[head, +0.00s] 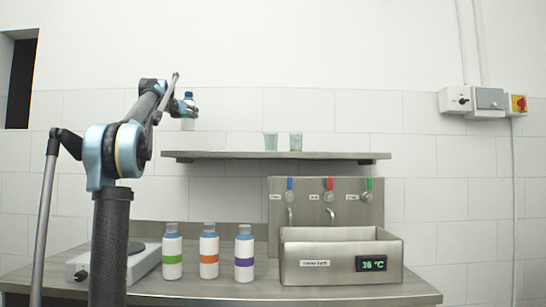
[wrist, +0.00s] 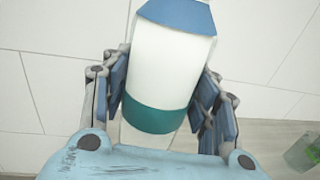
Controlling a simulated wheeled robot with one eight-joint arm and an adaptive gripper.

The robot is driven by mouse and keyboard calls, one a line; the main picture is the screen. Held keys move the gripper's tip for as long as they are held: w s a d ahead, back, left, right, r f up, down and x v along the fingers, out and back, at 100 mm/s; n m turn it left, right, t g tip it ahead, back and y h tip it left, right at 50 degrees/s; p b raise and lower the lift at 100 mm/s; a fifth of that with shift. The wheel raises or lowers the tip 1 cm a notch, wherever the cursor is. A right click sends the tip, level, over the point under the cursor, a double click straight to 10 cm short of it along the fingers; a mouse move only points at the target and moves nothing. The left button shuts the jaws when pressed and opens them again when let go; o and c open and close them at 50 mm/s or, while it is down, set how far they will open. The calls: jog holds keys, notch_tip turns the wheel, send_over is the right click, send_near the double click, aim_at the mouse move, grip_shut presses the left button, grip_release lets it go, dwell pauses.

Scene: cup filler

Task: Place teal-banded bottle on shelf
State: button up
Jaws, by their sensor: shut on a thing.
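The teal-banded bottle (wrist: 165,65) is white with a blue cap and a teal band near its lower end. My gripper (wrist: 168,95) is shut on it, with blue finger pads on both sides. In the head view the held bottle (head: 188,113) is small, roughly upright, and above the left part of the shelf (head: 225,155). A gap shows between the bottle and the shelf. The gripper (head: 188,110) partly covers the bottle there. The left part of the shelf top is bare.
Green-banded (head: 172,252), orange-banded (head: 209,252) and purple-banded (head: 244,254) bottles stand on the counter (head: 180,290). A metal basin with taps (head: 340,258) is at right.

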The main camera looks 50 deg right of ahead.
jog(key=shift+s+d, duration=0.1)
jog(key=shift+d, duration=0.05)
jog(key=shift+f, duration=0.2)
jog(key=shift+s+f, duration=0.1)
jog(key=shift+f, duration=4.7)
jog(key=o, duration=1.6)
jog(key=shift+f, duration=0.1)
jog(key=shift+o, duration=0.2)
jog(key=v, duration=1.2)
